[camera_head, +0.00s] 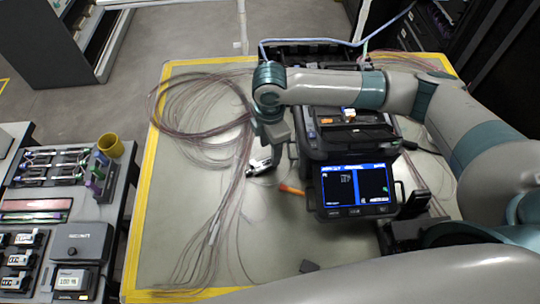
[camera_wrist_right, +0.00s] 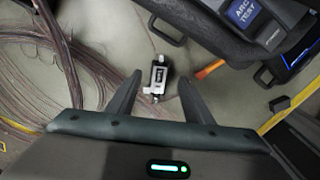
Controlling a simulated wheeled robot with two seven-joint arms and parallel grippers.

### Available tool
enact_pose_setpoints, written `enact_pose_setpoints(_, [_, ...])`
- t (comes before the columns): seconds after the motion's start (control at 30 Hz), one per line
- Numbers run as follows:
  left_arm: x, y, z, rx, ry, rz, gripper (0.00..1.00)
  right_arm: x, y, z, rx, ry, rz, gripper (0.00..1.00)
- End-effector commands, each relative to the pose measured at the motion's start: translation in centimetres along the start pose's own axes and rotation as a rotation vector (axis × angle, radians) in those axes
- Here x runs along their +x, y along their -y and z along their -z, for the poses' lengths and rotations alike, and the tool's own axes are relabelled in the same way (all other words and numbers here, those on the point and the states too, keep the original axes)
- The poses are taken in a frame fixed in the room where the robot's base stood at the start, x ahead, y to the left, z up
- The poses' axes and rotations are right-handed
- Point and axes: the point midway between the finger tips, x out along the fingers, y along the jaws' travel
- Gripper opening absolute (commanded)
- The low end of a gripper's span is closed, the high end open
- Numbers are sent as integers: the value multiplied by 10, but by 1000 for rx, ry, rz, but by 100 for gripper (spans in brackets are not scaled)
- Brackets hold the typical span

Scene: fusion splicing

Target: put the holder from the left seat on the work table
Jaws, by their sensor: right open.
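The holder (camera_wrist_right: 158,76) is a small white and black block with a metal clip. In the right wrist view it is between and just beyond my fingertips, over the mat of the work table (camera_head: 200,100). In the head view it shows as a silvery piece (camera_head: 260,162) below my right wrist, left of the splicer. My left gripper is out of view.
Loose fibre coils (camera_head: 200,112) cover the table's left part. An orange-tipped tool (camera_head: 291,189) lies between the holder and the splicer. A side bench (camera_head: 118,190) at left carries tools, devices and a yellow cup (camera_head: 111,146). The table front middle is mostly clear.

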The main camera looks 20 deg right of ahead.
Motion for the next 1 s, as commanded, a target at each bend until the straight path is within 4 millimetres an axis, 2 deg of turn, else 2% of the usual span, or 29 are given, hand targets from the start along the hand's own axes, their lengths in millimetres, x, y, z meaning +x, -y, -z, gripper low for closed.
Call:
enact_pose_setpoints(0.2, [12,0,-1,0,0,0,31,-38,-1,0,-1,-2,-4,47])
enact_pose_setpoints(0.4, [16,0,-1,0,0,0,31,-61,-1,0,0,-1,-1,47])
enact_pose_setpoints(0.6, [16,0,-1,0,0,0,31,-68,0,0,0,-1,1,47])
enact_pose_setpoints(1.0, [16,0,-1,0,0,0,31,-68,0,0,0,-1,1,47])
